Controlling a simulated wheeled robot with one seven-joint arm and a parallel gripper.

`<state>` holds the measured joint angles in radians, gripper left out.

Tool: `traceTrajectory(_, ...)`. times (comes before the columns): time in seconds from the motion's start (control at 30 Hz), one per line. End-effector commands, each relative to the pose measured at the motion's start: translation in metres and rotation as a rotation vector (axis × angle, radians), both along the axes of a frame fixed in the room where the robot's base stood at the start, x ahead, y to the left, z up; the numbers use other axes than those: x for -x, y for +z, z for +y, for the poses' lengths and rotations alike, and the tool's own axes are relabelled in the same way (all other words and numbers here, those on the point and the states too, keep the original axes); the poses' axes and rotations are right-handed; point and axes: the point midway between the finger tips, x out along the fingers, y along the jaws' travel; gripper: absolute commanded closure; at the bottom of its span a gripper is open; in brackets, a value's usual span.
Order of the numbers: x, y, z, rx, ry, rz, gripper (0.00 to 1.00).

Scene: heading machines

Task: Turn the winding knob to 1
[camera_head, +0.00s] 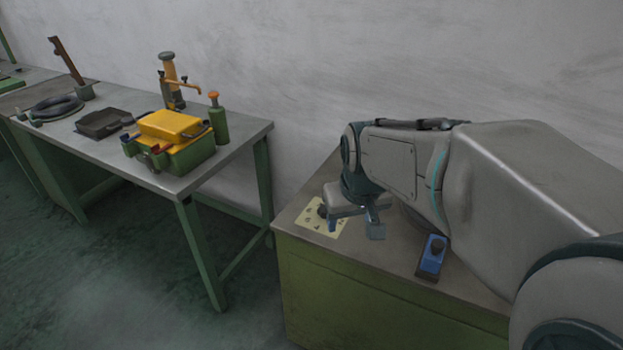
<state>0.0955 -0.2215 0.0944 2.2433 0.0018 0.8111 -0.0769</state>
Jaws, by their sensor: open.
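A beige panel (312,222) with small dark markings lies on the green cabinet's top. A small dark knob (322,210) shows at its upper part, close beside my gripper. A blue box (430,262) with a black knob (438,245) on it sits on the same top, to the right of the panel. I cannot tell which of these is the winding knob, nor read a position 1. My gripper (355,225) is open, pointing down over the panel's right side. Its fingers are apart with nothing seen between them. My gripper and arm hide part of the panel and the cabinet top.
The green cabinet (370,295) stands against the grey wall. On the left is a green-legged workbench (180,185) with a yellow-and-green toolbox (185,150), a dark tray (103,124), a green bottle (218,125) and a coiled hose (57,107). Floor is free between bench and cabinet.

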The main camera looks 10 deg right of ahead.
Motion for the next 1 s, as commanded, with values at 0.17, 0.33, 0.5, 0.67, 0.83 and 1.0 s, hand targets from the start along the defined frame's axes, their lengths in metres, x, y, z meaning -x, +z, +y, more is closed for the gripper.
traceTrajectory(0.17,-0.079,-0.021,-0.002,-0.006,0.038,-0.021,0.41)
traceTrajectory(0.33,-0.142,-0.044,-0.006,-0.025,0.068,-0.050,0.41)
traceTrajectory(0.5,-0.180,-0.061,-0.009,-0.044,0.084,-0.072,0.41)
traceTrajectory(0.67,-0.195,-0.069,-0.010,-0.052,0.090,-0.081,0.41)
traceTrajectory(0.83,-0.202,-0.084,-0.009,-0.053,0.091,-0.080,0.41)
traceTrajectory(1.0,-0.214,-0.114,-0.007,-0.052,0.091,-0.078,0.41)
